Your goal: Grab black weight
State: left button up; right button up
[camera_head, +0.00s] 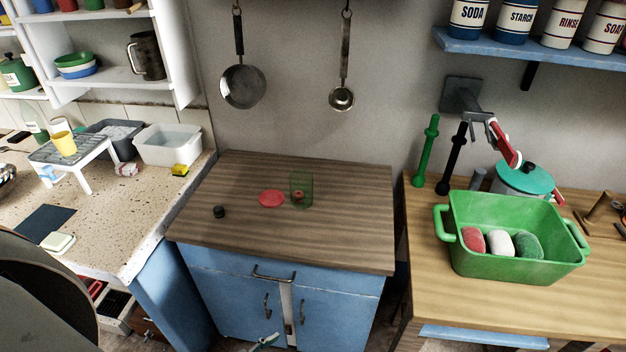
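A small black weight (219,211), a short dark cylinder, sits on the left part of the brown wooden top (330,238) of a blue cabinet. It stands alone, left of a red disc (271,198) and a green see-through cup (301,187) with something reddish at its base. A large dark rounded shape at the lower left edge may be part of me.
A green handled tub (515,272) with red, white and green lumps stands on the right table. A speckled counter at left holds a small rack (85,155) and white basin (168,146). A pan (243,87) and ladle (341,98) hang above. The cabinet top's front is clear.

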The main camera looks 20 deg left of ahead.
aim_at(218, 211)
jog(key=u, duration=1.45)
